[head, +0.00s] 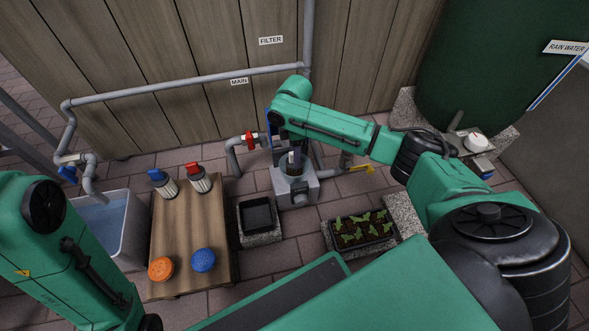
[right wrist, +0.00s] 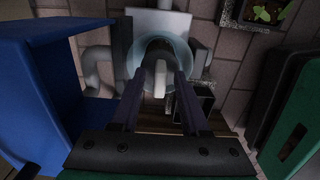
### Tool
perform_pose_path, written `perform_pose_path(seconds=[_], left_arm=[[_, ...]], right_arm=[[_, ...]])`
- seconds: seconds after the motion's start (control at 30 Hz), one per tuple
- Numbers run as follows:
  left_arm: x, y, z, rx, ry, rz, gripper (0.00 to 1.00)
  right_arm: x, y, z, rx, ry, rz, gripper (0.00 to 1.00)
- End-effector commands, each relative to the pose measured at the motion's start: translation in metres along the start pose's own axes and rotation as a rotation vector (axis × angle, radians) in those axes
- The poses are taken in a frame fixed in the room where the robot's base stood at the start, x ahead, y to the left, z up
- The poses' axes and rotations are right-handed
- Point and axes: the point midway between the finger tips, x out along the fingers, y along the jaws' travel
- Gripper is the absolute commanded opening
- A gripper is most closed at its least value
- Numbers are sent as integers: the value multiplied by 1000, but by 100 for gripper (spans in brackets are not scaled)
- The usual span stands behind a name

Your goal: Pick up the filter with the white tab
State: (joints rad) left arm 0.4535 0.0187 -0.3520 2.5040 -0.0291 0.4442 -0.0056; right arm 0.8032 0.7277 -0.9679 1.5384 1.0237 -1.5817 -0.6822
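The white tab (head: 292,158) stands up in the round clear-walled housing (right wrist: 183,48) on a light grey block (head: 303,193). In the right wrist view the tab (right wrist: 160,78) sits between my two fingers, with a gap on each side. The filter body below it is dark and mostly hidden in the housing. My right gripper (right wrist: 160,90) is open and points down at the housing, its fingertips around the tab. In the head view its fingers are small and partly hidden by the arm. My left gripper is outside the head view.
A wooden table (head: 205,226) holds a blue-topped and a red-topped cartridge, an orange disc and a blue disc. A black tray (head: 257,215) and a seedling tray (head: 362,230) flank the housing. Pipes and a red valve (head: 249,141) are close. A blue object (right wrist: 35,90) crowds the gripper's left.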

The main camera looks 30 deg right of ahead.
Motion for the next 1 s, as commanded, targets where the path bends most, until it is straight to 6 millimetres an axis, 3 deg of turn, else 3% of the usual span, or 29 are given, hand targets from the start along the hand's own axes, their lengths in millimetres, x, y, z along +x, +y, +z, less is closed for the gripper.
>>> perform_pose_path(seconds=[0.03, 0.1, 1.0], left_arm=[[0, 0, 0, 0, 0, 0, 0], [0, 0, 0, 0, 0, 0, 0], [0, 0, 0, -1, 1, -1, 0]], right_arm=[[0, 0, 0, 0, 0, 0, 22], [0, 0, 0, 0, 0, 0, 0], [0, 0, 0, 0, 0, 0, 0]])
